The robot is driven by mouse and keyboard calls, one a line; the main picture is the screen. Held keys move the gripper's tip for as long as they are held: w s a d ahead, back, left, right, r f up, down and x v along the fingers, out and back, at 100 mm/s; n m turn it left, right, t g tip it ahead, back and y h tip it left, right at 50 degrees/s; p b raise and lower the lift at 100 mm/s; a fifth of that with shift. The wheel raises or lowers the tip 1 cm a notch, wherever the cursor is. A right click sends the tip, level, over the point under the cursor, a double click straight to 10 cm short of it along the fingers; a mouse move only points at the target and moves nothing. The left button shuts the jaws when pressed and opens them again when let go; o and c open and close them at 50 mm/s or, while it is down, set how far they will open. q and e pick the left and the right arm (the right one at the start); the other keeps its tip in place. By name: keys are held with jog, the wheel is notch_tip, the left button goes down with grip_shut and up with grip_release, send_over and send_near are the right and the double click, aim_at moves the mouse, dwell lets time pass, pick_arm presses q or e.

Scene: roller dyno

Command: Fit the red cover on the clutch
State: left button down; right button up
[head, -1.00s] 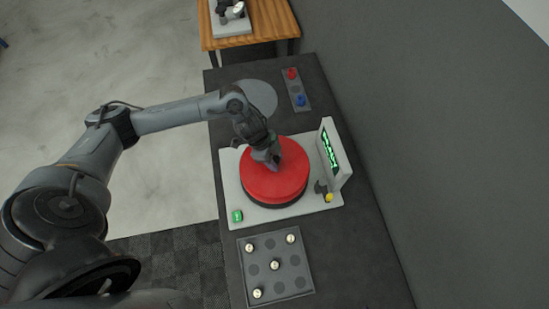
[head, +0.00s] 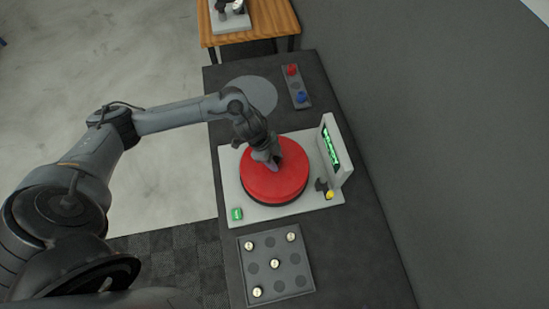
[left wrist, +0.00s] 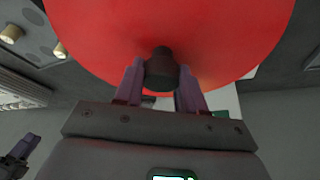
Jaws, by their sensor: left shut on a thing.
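The red cover (head: 262,183) is a round disc lying over a dark round base, taken to be the clutch (head: 275,203), on a pale plate. Only a dark rim of the clutch shows under the cover's near edge; I cannot tell whether the cover is fully seated. My left gripper (head: 274,163) is above the cover's middle. In the left wrist view its purple fingers (left wrist: 161,80) are shut on the cover's dark knob (left wrist: 161,68), with the red cover (left wrist: 100,30) filling the top. A dark part with a purple tip, probably my right gripper (left wrist: 22,150), shows at the lower left.
A display panel (head: 335,165) with green marks stands right of the clutch, beside a yellow-tipped lever (head: 329,194). A green button (head: 237,214) is at the plate's corner. A peg tray (head: 300,283), a grey disc (head: 255,92) and a red-and-blue-knob strip (head: 296,86) lie around.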

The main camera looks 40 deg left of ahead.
pick_arm(q)
jog(key=shift+f+b, duration=0.4)
jog(key=shift+f, duration=0.35)
jog(key=c, duration=0.6)
grip_release()
jog(key=shift+o, duration=0.4)
jog(key=o, duration=0.3)
jog(key=shift+o, duration=0.2)
jog(key=shift+r, duration=0.15)
jog(key=shift+r+p, duration=0.1)
jog(key=shift+p, duration=0.2)
jog(key=shift+r+p, duration=3.35)
jog(key=shift+p, duration=0.25)
